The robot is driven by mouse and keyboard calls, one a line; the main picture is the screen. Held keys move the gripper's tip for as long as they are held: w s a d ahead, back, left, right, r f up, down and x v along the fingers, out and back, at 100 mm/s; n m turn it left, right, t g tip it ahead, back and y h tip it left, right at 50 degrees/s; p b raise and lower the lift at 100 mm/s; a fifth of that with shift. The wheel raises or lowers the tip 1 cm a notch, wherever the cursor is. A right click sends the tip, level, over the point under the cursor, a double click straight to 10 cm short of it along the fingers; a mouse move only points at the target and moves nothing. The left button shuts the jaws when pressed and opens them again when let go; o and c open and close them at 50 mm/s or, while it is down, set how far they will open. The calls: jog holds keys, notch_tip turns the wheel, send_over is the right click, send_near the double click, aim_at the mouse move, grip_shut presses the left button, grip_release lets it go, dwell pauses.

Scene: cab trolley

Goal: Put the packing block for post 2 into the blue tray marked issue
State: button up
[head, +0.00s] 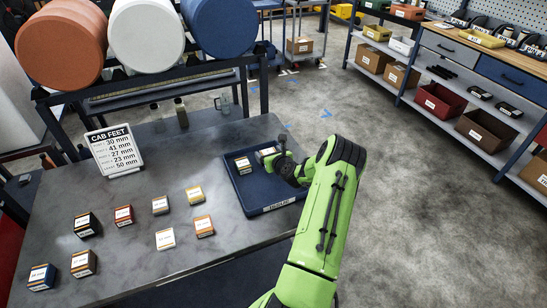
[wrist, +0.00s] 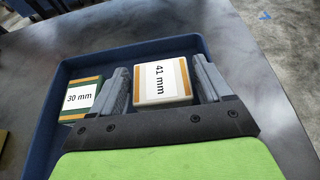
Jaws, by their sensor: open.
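The blue tray (head: 275,207) lies at the right end of the grey table, with a label on its front edge; its rim also shows in the wrist view (wrist: 130,52). The 41 mm block (wrist: 161,82), white-labelled with tan edges, is inside the tray between the fingers of my gripper (wrist: 162,70). The fingers are open around it. In the head view my gripper (head: 280,160) is low over the tray's back right part and hides much of that block. A green and tan 30 mm block (wrist: 80,98) sits to its left in the tray. The CAB FEET card (head: 114,151) lists 41 mm second.
Several other labelled blocks stand on the table left of the tray, such as a yellow one (head: 194,193) and an orange one (head: 204,226). A bottle (head: 181,113) and a clear jug (head: 224,104) stand behind. Shelving (head: 450,100) is across the floor at right.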

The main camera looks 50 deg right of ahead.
jog(key=v, duration=1.1)
jog(key=shift+s, duration=0.25)
jog(key=w+a+r+n+y, duration=0.3)
jog(key=w+a+r+n, duration=0.1)
jog(key=a+n, duration=0.35)
jog(key=w+a+r+n+y, duration=0.3)
jog(key=w+a+r+n, duration=0.15)
jog(key=a+n, duration=0.3)
jog(key=a+r+n+g+y, duration=0.1)
jog(key=a+r+n+g, duration=0.3)
jog(key=a+n, duration=0.65)
jog(key=s+a+r+n+g, duration=0.1)
jog(key=s+a+r+n, duration=0.6)
jog(key=a, duration=0.4)
jog(key=s+a+r+n, duration=0.1)
jog(key=s+a+n, duration=0.1)
jog(key=s+n, duration=0.3)
jog(key=s+a+r+n+g, duration=0.1)
jog(key=s+a+n, duration=0.2)
jog(key=s, duration=0.7)
jog(key=shift+n, duration=0.85)
